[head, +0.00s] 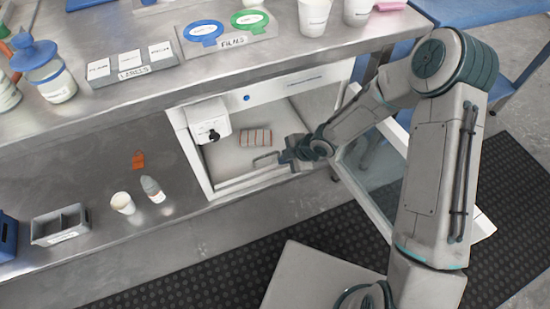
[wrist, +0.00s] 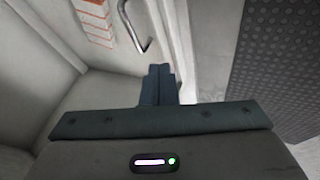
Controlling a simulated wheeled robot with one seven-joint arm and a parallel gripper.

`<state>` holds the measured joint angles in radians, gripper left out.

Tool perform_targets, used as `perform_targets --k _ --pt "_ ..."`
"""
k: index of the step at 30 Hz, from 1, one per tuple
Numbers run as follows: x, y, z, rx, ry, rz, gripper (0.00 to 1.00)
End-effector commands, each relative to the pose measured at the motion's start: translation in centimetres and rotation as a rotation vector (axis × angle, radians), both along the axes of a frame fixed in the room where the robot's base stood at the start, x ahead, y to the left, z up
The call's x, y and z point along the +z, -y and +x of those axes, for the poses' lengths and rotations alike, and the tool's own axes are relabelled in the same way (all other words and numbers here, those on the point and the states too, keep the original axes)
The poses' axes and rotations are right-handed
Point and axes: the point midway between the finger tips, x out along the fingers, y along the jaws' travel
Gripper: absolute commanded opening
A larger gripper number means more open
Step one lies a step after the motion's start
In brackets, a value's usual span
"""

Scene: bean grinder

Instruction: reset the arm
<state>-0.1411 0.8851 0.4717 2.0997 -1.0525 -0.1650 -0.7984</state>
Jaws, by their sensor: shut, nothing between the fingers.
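My gripper (head: 290,157) is at the right front of an open white cabinet (head: 178,118) on the lower shelf, near a metal bar handle (head: 265,158). In the wrist view the fingers of my gripper (wrist: 158,72) are together with nothing between them. The bent end of the metal handle (wrist: 138,40) lies just ahead of the fingertips, apart from them in that view. My arm comes in from the right, over the cabinet's open glass door (head: 372,180).
Inside the cabinet are a red-striped block (head: 256,137) and a white dispenser-like unit (head: 208,121). A white cup (head: 122,203), a small bottle (head: 152,189) and a grey bin (head: 60,225) stand left on the lower shelf. The upper counter (head: 130,95) overhangs the cabinet.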

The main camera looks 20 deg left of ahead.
Motion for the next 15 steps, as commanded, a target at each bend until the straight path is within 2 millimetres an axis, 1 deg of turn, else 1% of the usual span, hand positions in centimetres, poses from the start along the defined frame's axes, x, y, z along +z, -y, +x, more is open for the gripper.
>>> perform_targets --k 1,3,12,14,15 --pt "0.7 0.4 0.0 -0.001 -0.001 0.0 0.0" --pt "1.1 0.7 -0.1 0.0 0.0 -0.001 0.0" --pt "1.2 0.8 -0.2 0.004 0.0 -0.002 0.0" --pt "1.6 1.0 -0.1 -0.003 0.002 -0.007 0.0" --pt "2.1 1.3 0.2 -0.015 0.003 -0.015 0.0"
